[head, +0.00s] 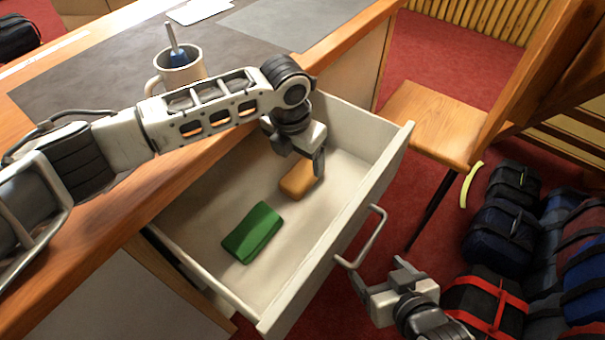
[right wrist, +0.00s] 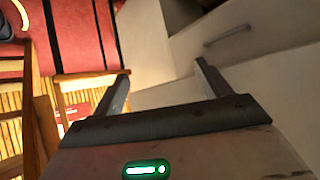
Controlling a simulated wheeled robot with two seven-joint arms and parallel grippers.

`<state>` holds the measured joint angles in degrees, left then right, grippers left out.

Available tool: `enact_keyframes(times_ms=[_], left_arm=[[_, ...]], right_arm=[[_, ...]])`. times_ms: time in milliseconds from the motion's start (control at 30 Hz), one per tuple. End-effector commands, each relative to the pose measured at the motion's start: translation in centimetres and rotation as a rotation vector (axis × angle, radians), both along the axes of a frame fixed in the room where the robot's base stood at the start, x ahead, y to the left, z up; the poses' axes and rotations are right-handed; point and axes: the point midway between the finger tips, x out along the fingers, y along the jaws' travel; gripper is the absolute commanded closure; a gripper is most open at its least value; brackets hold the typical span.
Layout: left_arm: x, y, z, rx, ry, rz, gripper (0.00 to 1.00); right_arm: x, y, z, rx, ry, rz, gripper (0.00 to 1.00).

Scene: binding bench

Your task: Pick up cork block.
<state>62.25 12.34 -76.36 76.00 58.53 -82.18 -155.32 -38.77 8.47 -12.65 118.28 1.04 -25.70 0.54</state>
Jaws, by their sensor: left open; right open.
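The cork block (head: 297,180) is a small orange-tan block lying in the open drawer (head: 330,214), toward its far end. My left gripper (head: 317,162) reaches down into the drawer right over the block, its fingers pointing down; part of the block's far side is hidden by it. It is open, and I cannot tell whether it touches the block. My right gripper (head: 372,297) is outside the drawer, near the drawer handle (head: 368,240). It is open and empty, and its two fingers show apart in the right wrist view (right wrist: 160,82).
A green block (head: 252,232) lies in the drawer nearer the front left. A mug (head: 178,70) with a blue-handled tool stands on the bench mat (head: 100,70). A wooden chair (head: 435,120) stands right of the drawer. Several bags (head: 505,225) lie on the red floor.

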Motion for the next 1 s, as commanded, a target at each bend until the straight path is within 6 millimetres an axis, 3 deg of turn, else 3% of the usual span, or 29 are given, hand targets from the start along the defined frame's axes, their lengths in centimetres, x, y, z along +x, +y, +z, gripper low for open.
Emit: enact_keyframes(times_ms=[233, 500, 800, 967, 1000], left_arm=[[0.1, -0.3, -1.8, 0.000, 0.000, 0.000, 0.24], [0.3, -0.9, -5.6, 0.000, 0.001, 0.001, 0.24], [0.4, -0.9, -6.0, 0.000, -0.001, -0.001, 0.24], [0.4, -0.9, -6.0, 0.000, -0.001, 0.000, 0.68], [0.4, -0.9, -6.0, -0.001, -0.001, 0.000, 0.72]], right_arm=[[0.5, 0.0, 0.5, -0.001, -0.014, 0.000, 0.24], [0.9, -0.2, 0.8, -0.006, -0.023, 0.002, 0.24], [0.8, -0.2, 0.7, -0.009, -0.020, 0.003, 0.24], [0.8, -0.2, 0.7, -0.008, -0.019, 0.002, 0.24], [0.7, -0.2, 0.6, -0.008, -0.019, 0.002, 0.24]])
